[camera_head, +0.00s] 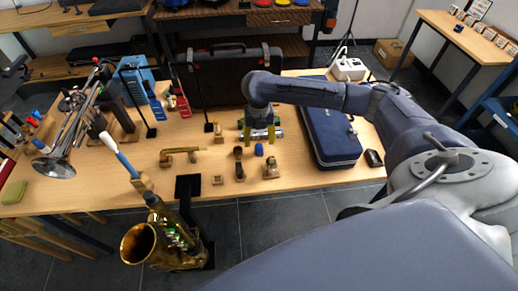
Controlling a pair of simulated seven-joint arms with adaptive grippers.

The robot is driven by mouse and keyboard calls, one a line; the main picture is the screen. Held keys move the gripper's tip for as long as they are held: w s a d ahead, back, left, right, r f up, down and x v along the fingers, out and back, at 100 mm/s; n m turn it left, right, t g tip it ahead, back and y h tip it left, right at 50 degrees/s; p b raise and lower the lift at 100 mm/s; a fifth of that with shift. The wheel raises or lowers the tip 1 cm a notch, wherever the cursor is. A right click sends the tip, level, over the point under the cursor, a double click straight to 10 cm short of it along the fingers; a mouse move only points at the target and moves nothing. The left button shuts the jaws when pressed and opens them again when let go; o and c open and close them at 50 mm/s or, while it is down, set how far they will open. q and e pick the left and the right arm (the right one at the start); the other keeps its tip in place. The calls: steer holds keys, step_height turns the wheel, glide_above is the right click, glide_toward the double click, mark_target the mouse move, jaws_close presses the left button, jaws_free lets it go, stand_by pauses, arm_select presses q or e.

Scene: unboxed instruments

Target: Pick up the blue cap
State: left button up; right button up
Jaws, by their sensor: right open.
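The blue cap (259,150) stands on the wooden table, near the middle of the camera_head view. My left gripper is not in view.
Brass mouthpiece parts (239,164) and (270,169) stand close to the cap. A dark blue case (328,140) lies to the right, under my right arm. A black case (215,78) stands behind.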

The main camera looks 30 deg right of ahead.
mark_target(259, 146)
steer(key=shift+f, duration=3.05)
steer(key=c, duration=0.9)
steer(key=shift+c, duration=0.2)
